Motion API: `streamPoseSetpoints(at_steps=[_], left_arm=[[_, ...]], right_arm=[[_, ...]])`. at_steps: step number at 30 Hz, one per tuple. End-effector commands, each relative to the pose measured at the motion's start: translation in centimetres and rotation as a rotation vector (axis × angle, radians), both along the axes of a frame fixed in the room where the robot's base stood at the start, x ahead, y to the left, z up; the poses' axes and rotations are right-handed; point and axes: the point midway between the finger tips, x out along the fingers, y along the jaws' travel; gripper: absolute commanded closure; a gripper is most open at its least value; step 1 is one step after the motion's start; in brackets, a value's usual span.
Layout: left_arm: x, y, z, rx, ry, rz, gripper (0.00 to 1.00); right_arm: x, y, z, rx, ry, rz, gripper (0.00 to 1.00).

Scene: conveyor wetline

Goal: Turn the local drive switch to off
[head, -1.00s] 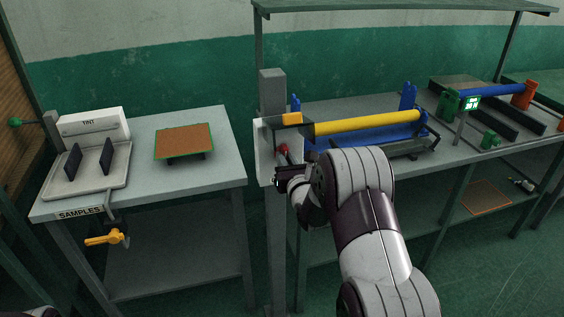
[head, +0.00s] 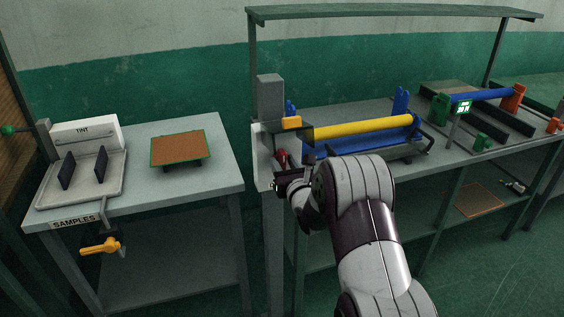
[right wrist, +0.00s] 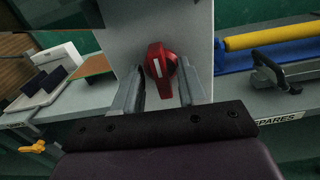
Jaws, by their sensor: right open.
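The local drive switch is a red rotary knob (right wrist: 160,66) with a white mark, on the front of a pale grey box (right wrist: 190,20). In the head view the red knob (head: 282,157) shows just beyond my right gripper (head: 280,179), on the box (head: 262,165) fixed to a grey post. In the right wrist view my right gripper (right wrist: 162,88) is open, one finger on each side of the knob, with gaps visible. The knob's white mark is tilted, pointing to the lower left. I see no label by the knob. My left gripper is not in view.
On the left, the samples table (head: 215,180) bears a tint unit (head: 85,133) and a brown panel (head: 178,148), with an orange-yellow handle (head: 98,246) below its edge. On the right, a bench carries a yellow roller (head: 365,127) in a blue frame, close to my right arm.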

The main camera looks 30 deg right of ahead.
Motion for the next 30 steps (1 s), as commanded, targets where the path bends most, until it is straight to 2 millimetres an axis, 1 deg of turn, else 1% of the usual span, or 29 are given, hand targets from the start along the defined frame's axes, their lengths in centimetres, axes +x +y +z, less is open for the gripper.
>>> streamPoseSetpoints(at_steps=[12, 15, 19, 30], left_arm=[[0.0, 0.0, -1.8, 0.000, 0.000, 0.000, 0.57], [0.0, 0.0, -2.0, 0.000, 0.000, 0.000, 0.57], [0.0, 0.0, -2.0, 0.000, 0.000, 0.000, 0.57], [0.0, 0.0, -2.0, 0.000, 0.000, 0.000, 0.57]], right_arm=[[-5.5, 0.6, -0.3, 0.000, 0.001, -0.002, 0.58], [-6.4, 0.7, -0.2, 0.000, 0.001, -0.001, 0.58], [-6.8, 0.8, -0.1, 0.000, 0.002, -0.001, 0.58], [-6.8, 0.8, -0.1, 0.003, 0.001, -0.001, 0.58]])
